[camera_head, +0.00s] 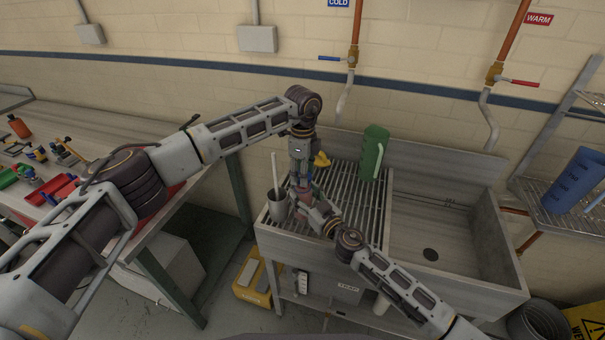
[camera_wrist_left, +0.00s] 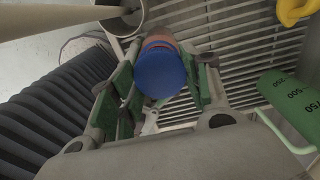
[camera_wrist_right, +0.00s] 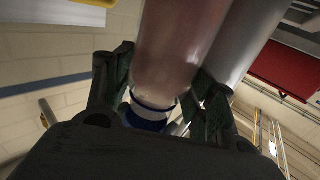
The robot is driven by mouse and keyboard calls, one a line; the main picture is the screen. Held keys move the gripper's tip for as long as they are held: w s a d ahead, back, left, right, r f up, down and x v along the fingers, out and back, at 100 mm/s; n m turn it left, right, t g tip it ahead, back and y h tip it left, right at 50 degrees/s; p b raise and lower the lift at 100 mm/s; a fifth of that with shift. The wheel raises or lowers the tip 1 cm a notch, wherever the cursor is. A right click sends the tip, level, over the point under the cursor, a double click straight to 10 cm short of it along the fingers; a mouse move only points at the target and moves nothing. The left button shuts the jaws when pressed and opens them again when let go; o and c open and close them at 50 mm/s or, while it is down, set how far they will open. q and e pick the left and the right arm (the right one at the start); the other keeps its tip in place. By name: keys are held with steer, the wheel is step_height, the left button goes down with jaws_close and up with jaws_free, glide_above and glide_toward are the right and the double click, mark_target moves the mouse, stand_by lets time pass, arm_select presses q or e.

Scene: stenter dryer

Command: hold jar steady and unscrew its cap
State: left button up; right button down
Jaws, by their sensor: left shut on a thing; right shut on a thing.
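The jar (camera_wrist_right: 180,45) has a pinkish, translucent body and a blue cap (camera_wrist_left: 160,72). It stands over the slatted drainboard (camera_head: 345,215) and is mostly hidden by my grippers in the head view. My left gripper (camera_head: 300,178) comes down from above, and its green-padded fingers (camera_wrist_left: 163,85) are shut on the blue cap. My right gripper (camera_head: 314,207) comes in from the front right and is shut on the jar body. In the right wrist view its fingers (camera_wrist_right: 165,95) lie on either side of the jar, with a blue and white band below.
A grey cup (camera_head: 277,207) with a pale stick stands close left of the grippers. A yellow object (camera_head: 321,160) and a green jug (camera_head: 374,152) stand behind. The sink basin (camera_head: 440,235) is empty at the right. A cluttered bench (camera_head: 110,150) is at the left.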

arm_select(q)
steer(key=shift+r, duration=1.75)
arm_select(e)
steer(key=shift+c, duration=2.1)
jaws_free()
steer(key=shift+s+d, duration=0.1)
steer(key=shift+s, duration=0.05)
steer(key=shift+v, duration=5.8)
